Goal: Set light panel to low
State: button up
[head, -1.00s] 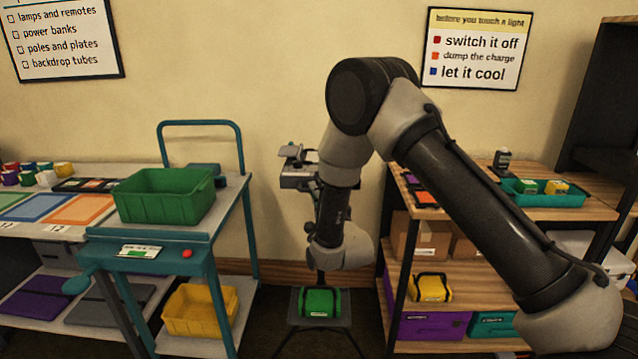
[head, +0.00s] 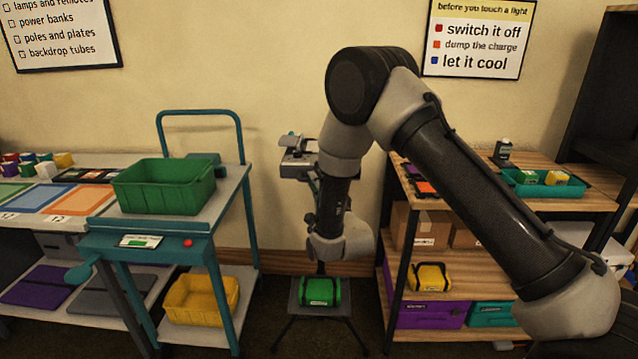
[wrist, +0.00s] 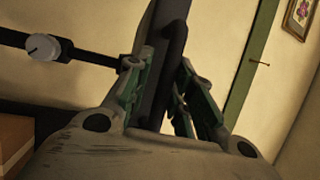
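In the wrist view my gripper (wrist: 165,75) has its two fingers standing apart. A dark upright part (wrist: 172,40) shows between or just beyond them; I cannot tell whether they touch it. To the left, a round pale knob (wrist: 43,47) sits on a dark horizontal bar (wrist: 88,55), clear of the fingers. In the head view a grey fixture (head: 298,160) shows behind my arm, above a black stand with a green bag (head: 319,292) at its foot. My arm covers part of it, and no light panel face or setting is readable.
A teal cart holding a green bin (head: 165,195) stands on the left, with a yellow bin (head: 200,300) below. A wooden shelf (head: 440,190) with a teal tray (head: 545,190) stands on the right. The stand is in the gap between them.

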jog(key=v, duration=1.2)
